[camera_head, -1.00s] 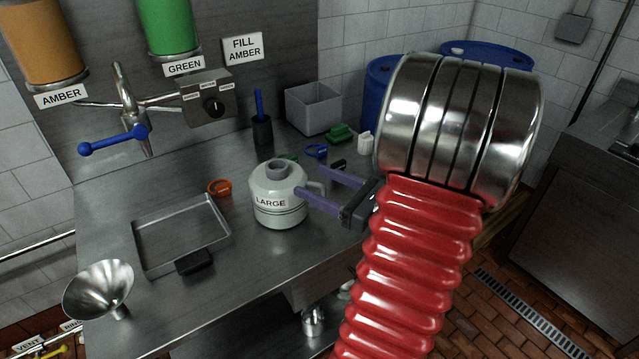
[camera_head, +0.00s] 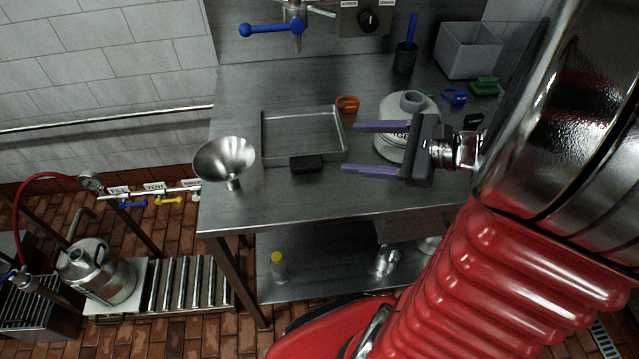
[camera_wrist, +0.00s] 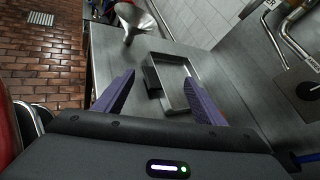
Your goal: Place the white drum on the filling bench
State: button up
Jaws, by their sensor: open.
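The white drum (camera_head: 391,153), a pale rounded container with a grey cap, stands upright on the steel filling bench (camera_head: 300,195). It is behind my gripper (camera_head: 348,147) in the head view, which hides part of its body and label. My gripper is open and empty, with its two purple fingers pointing left toward the tray. I cannot tell its exact gap from the drum. In the wrist view the open fingers (camera_wrist: 162,95) show with no drum between them.
A shallow metal tray (camera_head: 343,126) and a steel funnel (camera_head: 196,160) are on the bench. An orange ring (camera_head: 347,103), a grey bin (camera_head: 468,52) and a pen cup (camera_head: 404,62) stand behind. A metal can (camera_head: 98,275) is by rollers (camera_head: 185,285) at lower left. The bench's front strip is clear.

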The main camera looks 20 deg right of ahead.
jog(key=s+a+f+n+g+h, duration=0.2)
jog(key=s+a+n+g+h, duration=0.35)
jog(key=a+n, duration=0.75)
notch_tip(320, 180, up, 6)
jog(key=s+n+h, duration=0.2)
jog(key=n+h, duration=0.1)
jog(key=n, duration=0.7)
jog(key=shift+s+f+n+t, duration=0.15)
jog(key=shift+s+n+t, duration=0.1)
jog(key=shift+n+t, duration=0.1)
